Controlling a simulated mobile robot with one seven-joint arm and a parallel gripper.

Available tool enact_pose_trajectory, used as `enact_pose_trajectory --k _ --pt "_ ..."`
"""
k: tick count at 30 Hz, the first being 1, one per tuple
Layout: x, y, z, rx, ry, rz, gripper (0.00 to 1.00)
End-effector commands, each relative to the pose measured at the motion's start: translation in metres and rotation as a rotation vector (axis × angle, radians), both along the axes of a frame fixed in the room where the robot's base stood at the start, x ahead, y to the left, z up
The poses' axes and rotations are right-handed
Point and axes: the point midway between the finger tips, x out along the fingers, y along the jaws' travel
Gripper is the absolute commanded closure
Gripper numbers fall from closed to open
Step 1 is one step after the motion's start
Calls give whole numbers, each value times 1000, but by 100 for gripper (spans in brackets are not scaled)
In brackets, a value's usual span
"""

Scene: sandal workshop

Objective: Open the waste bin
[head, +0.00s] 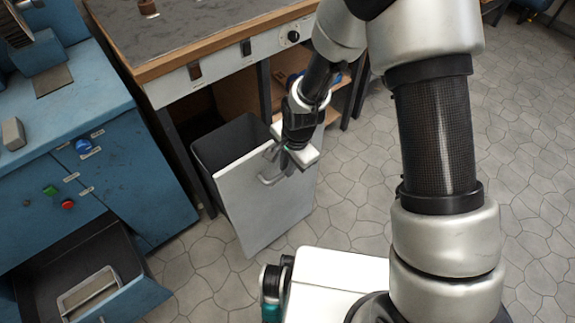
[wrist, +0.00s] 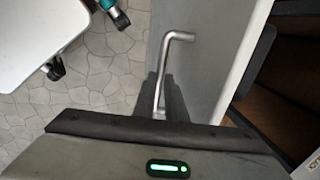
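The waste bin has a light grey front panel (head: 262,209) with a metal bar handle (head: 268,180). It stands tilted out from under the workbench, and the open top of its black inner container (head: 225,143) shows behind the panel. My gripper (head: 285,165) is at the front panel, by the handle. In the wrist view the bent handle (wrist: 166,62) runs down between my dark fingers, which sit close on both sides of it and look shut on it. The fingertips are partly hidden. The grey panel (wrist: 213,60) also shows there.
The workbench (head: 200,45) stands behind the bin, with an open wooden shelf beneath. A blue cabinet (head: 95,170) with an open drawer (head: 85,270) stands at the left. Stone-patterned floor (head: 350,205) is clear right of the bin.

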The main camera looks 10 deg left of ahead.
Motion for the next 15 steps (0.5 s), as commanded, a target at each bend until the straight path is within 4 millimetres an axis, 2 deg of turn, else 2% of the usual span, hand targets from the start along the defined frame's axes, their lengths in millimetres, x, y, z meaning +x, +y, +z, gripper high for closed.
enact_pose_trajectory --k 1,3,11,15 --pt "0 0 0 0 0 0 81" --pt "0 0 0 0 0 0 71" --pt "0 0 0 1 -1 0 71" --pt "0 -1 9 0 -1 0 71"
